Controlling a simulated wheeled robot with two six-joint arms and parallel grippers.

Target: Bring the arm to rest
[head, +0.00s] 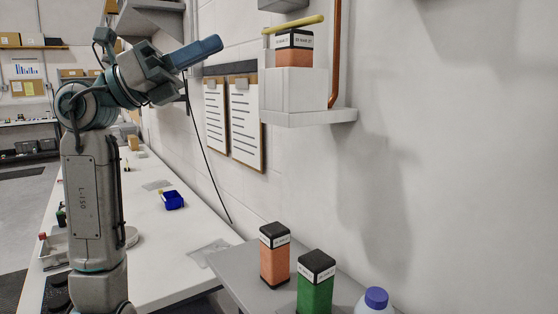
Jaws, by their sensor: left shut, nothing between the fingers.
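My left arm rises at the left of the head view and bends over to the right near its top. My left gripper (214,46) is at the upper middle left, in the air in front of the white wall. Its blue-grey fingers are shut with nothing between them and point right and slightly up. It is above the level of the clipboards and left of the small wall shelf, apart from both as far as I can tell. My right gripper is not in view.
A wall shelf (310,118) holds a white block (295,88), an orange block and a yellow stick (293,25). Clipboards (246,118) hang beside it. Below, a grey table (232,268) holds orange (274,262) and green (314,293) blocks and a blue-capped bottle (376,298).

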